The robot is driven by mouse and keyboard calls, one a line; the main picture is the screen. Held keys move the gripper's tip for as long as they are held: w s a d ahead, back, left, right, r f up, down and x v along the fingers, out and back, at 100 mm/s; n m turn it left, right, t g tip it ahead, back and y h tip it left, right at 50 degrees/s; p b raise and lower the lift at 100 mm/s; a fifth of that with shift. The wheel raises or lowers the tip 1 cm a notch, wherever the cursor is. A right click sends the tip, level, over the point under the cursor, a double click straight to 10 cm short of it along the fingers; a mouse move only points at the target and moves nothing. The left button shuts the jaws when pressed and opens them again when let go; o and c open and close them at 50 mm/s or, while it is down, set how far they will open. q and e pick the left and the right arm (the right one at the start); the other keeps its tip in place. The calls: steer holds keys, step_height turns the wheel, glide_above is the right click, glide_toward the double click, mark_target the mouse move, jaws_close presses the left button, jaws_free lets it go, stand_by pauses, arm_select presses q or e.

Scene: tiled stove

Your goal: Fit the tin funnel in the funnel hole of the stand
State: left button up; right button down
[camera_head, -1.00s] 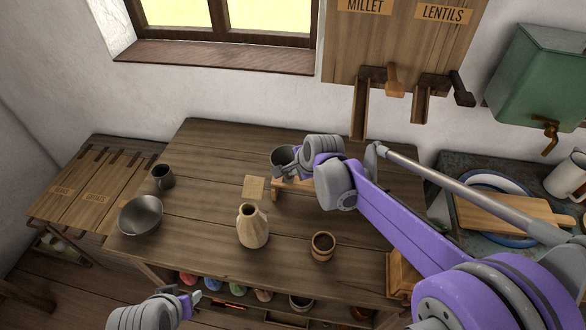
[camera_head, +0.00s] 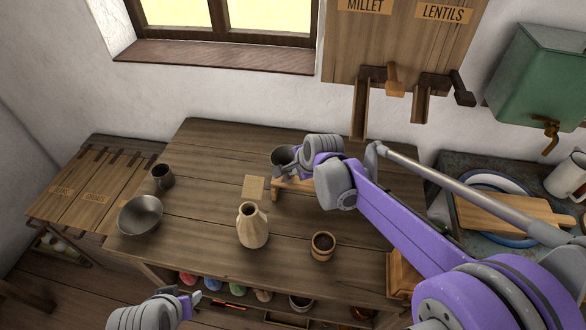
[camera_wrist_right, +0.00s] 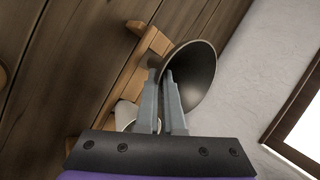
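The tin funnel (camera_head: 282,155) is a grey metal cone near the back of the table. In the right wrist view its wide mouth (camera_wrist_right: 196,78) tilts to the right. My right gripper (camera_wrist_right: 163,82) has its two fingers on either side of the funnel's wall and is shut on it. The wooden stand (camera_head: 287,185) is under and beside the funnel, and its bar also shows in the right wrist view (camera_wrist_right: 132,75). The funnel hole and the funnel's spout are hidden, so I cannot tell whether they meet. My left gripper (camera_head: 194,298) is low in front of the table, its opening unclear.
A beige jug (camera_head: 253,227) and a brown cup (camera_head: 323,246) stand in front of the stand. A metal bowl (camera_head: 140,215) and dark mug (camera_head: 162,176) are at the left. A pale object (camera_wrist_right: 126,112) lies by the stand. The table's middle left is clear.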

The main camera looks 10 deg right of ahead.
steer(key=shift+f+b, duration=1.5)
steer(key=shift+f, duration=0.9)
steer(key=c, duration=1)
jaws_free()
steer(key=shift+o, duration=0.2)
steer(key=v, duration=1.1)
steer(key=shift+p, duration=0.4)
steer(key=shift+a+f, duration=0.1)
steer(key=s+d+f+n+h+p, duration=0.1)
steer(key=s+f+n, duration=0.2)
steer(key=s+n, duration=0.5)
steer(key=s+d+f+n+g+h+p, duration=0.1)
steer(key=s+f+n, duration=0.3)
steer(key=s, duration=1)
steer(key=d+n, duration=0.1)
steer(key=n, duration=0.2)
steer(key=shift+s+d+n, duration=0.3)
steer(key=shift+s+n, duration=0.1)
